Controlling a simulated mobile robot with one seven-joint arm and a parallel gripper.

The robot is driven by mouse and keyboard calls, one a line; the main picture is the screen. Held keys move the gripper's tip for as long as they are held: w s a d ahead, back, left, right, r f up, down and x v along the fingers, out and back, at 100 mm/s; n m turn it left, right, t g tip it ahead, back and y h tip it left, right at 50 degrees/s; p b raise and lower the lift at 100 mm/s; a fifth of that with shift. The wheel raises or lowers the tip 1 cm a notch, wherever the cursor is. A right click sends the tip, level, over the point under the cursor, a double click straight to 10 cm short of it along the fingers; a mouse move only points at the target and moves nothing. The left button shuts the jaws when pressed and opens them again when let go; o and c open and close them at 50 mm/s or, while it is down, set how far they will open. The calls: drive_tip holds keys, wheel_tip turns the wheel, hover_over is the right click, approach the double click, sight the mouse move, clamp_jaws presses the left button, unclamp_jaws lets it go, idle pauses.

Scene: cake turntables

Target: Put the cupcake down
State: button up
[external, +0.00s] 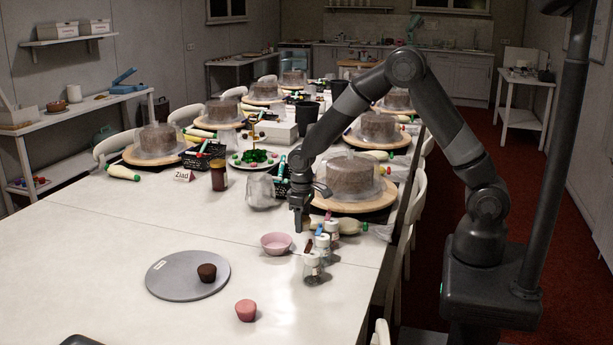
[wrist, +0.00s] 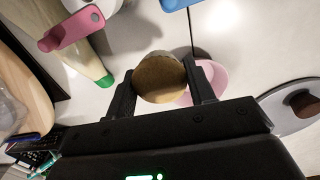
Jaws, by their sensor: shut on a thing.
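My gripper (external: 299,222) points down above the table, just behind the pink bowl (external: 276,244). In the wrist view my gripper (wrist: 164,88) is shut on a tan-brown round cupcake (wrist: 158,76), held between the two fingers. In the external view I cannot make out this cupcake clearly. A dark brown cupcake (external: 207,272) stands on the round grey board (external: 172,286) at the front left. The board also shows at the right of the wrist view (wrist: 275,103).
Small jars with coloured scoops (external: 312,265) stand right of the bowl. A piping bag (external: 352,228) lies behind them. A cake on a wooden turntable (external: 350,180), a glass jug (external: 260,190) and a name card (external: 183,175) are farther back.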

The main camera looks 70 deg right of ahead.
wheel_tip(320, 180, up, 15)
drive_tip(key=s+d+m, duration=0.1)
drive_tip(key=d+m, duration=0.3)
drive_tip(key=d, duration=0.8)
drive_tip(key=s+d+m, duration=0.2)
drive_tip(key=d+m, duration=0.2)
drive_tip(key=d, duration=0.8)
drive_tip(key=s+d+m, duration=0.1)
drive_tip(key=d+m, duration=0.3)
drive_tip(key=d, duration=0.9)
drive_tip(key=shift+s, duration=0.2)
drive_tip(key=s+d+m, duration=0.1)
drive_tip(key=s+d, duration=0.1)
drive_tip(key=d, duration=0.1)
drive_tip(key=s+d+m, duration=0.1)
drive_tip(key=s+d, duration=0.1)
drive_tip(key=d, duration=0.2)
drive_tip(key=s+d+m, duration=0.2)
drive_tip(key=d, duration=0.1)
drive_tip(key=shift+s+d, duration=0.15)
drive_tip(key=shift+s, duration=0.1)
drive_tip(key=s+d+m, duration=0.4)
drive_tip(key=s+d, duration=0.5)
drive_tip(key=d, duration=0.1)
drive_tip(key=f, duration=1.1)
drive_tip(key=s+f, duration=0.1)
drive_tip(key=f, duration=0.4)
drive_tip(key=shift+d+f, duration=0.15)
drive_tip(key=shift+f, duration=2.3)
drive_tip(key=shift+f, duration=0.15)
